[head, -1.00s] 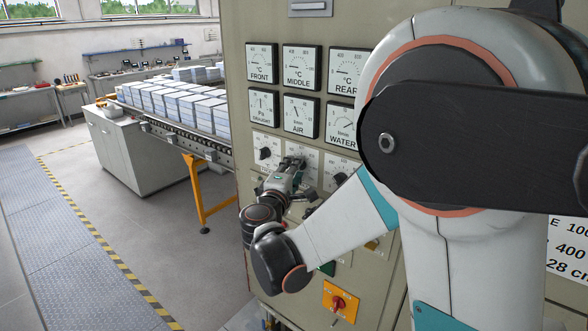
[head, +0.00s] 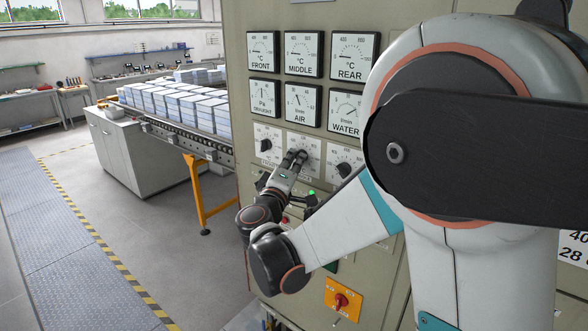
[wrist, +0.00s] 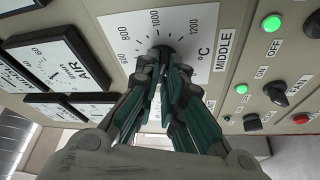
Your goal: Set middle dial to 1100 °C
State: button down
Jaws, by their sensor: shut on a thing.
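The middle dial is a black knob (wrist: 161,50) on a white scale plate (wrist: 124,38) marked from 600 to 1200 °C, labelled MIDDLE. In the wrist view my gripper (wrist: 164,62) has its fingers shut on the knob, hiding most of it. The knob's pointer is hidden, so I cannot tell its setting. In the head view my gripper (head: 296,158) is at the middle plate (head: 312,152) of the lower row on the cabinet. The front dial (head: 265,145) and the rear dial (head: 344,169) stand on either side.
Gauges such as the MIDDLE gauge (head: 303,54) sit above the dials. In the wrist view green lamps (wrist: 271,23), black switches (wrist: 275,94) and a red button (wrist: 301,119) are beside the plate. A conveyor with stacked blocks (head: 180,106) stands at the left.

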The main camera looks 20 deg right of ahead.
dwell(0.3)
jog(key=c, duration=1.7)
grip_release()
jog(key=v, duration=1.2)
jog(key=shift+f, duration=0.1)
jog(key=shift+w, duration=0.15)
